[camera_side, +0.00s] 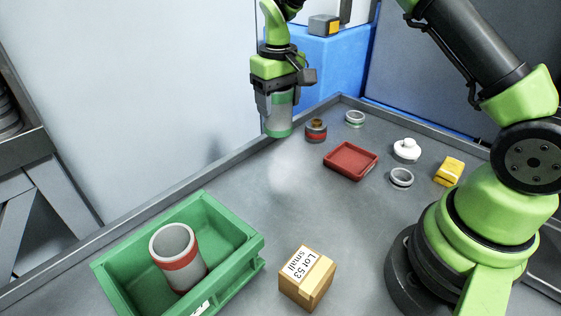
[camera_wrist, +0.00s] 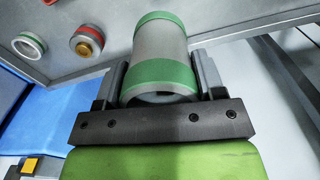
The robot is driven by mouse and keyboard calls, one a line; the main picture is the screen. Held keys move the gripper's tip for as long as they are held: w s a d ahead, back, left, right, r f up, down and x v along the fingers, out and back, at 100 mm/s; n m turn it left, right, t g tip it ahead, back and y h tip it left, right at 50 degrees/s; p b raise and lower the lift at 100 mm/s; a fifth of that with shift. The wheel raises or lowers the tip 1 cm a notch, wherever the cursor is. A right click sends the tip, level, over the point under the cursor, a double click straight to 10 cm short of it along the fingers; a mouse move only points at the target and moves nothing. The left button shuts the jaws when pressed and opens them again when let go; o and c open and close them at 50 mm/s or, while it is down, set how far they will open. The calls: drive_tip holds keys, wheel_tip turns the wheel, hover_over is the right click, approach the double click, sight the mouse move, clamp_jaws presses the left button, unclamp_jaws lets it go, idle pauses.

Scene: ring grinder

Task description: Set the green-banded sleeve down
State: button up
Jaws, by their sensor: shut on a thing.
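My gripper (camera_side: 269,97) is shut on the green-banded sleeve (camera_side: 280,115), a grey tube with green bands. The sleeve hangs upright at the back of the table, near the rim by the wall. In the wrist view the sleeve (camera_wrist: 160,52) sits between the two fingers of my gripper (camera_wrist: 158,80), with a green band at each end. In the side view the fingers cover part of its upper half. I cannot tell the exact gap between the sleeve and the table.
A green crate (camera_side: 245,245) holds a red-banded sleeve (camera_side: 178,258). A small box (camera_side: 307,279) stands beside it. Close to my gripper are a red-banded part (camera_side: 316,131), a green-banded ring (camera_side: 355,118) and a red tray (camera_side: 350,160). The mid-table is clear.

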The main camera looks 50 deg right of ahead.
sight(281, 120)
drive_tip(key=f, duration=0.2)
drive_tip(key=d+f, duration=0.1)
drive_tip(key=f, duration=0.2)
drive_tip(key=shift+w+d+f, duration=0.25)
drive_tip(key=shift+w+f, duration=0.05)
drive_tip(key=shift+f, duration=2.2)
drive_tip(key=shift+f, duration=0.15)
drive_tip(key=o, duration=0.9)
